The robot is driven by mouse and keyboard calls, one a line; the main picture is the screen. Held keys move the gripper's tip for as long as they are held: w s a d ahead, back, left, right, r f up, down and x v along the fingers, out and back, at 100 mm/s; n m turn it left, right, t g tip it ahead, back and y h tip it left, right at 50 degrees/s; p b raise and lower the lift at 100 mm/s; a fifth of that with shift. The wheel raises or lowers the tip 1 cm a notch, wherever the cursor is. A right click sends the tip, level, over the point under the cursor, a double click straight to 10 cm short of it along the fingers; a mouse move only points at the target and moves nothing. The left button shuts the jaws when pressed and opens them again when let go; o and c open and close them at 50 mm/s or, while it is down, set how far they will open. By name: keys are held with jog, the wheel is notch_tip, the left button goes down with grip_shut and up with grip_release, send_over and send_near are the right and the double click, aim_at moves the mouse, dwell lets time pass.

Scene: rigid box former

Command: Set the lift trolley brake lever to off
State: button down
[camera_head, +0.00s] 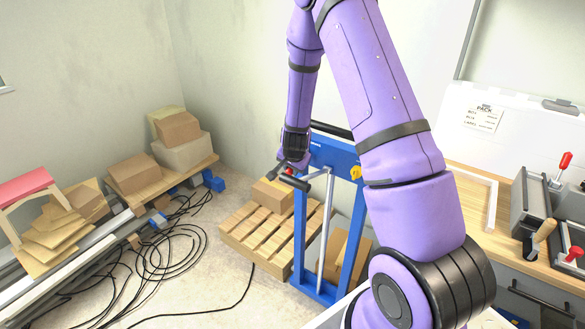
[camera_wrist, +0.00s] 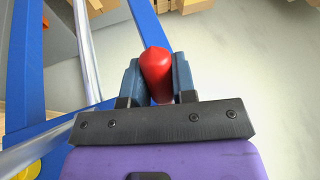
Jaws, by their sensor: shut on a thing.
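The blue lift trolley (camera_head: 336,153) stands at the middle of the head view, partly hidden behind my purple arm. Its blue frame (camera_wrist: 24,75) also fills the left of the wrist view. My gripper (camera_head: 289,166) is at the trolley's upper left in the head view. In the wrist view, my gripper (camera_wrist: 157,75) is shut on the red grip of the brake lever (camera_wrist: 156,62), with a dark jaw on each side. The lever's lower end is hidden by the gripper, and its off mark cannot be seen.
A wooden pallet (camera_head: 250,240) with a cardboard box (camera_head: 272,195) is beside the trolley. Black cables (camera_head: 165,245) lie on the floor at left. A workbench (camera_head: 470,190) with tools is at right. Open floor shows in front of the pallet.

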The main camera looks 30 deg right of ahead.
jog(key=shift+a+r+g+y, duration=0.15)
jog(key=shift+r+g+y, duration=0.2)
jog(key=shift+y, duration=0.25)
jog(key=c, duration=0.9)
grip_release()
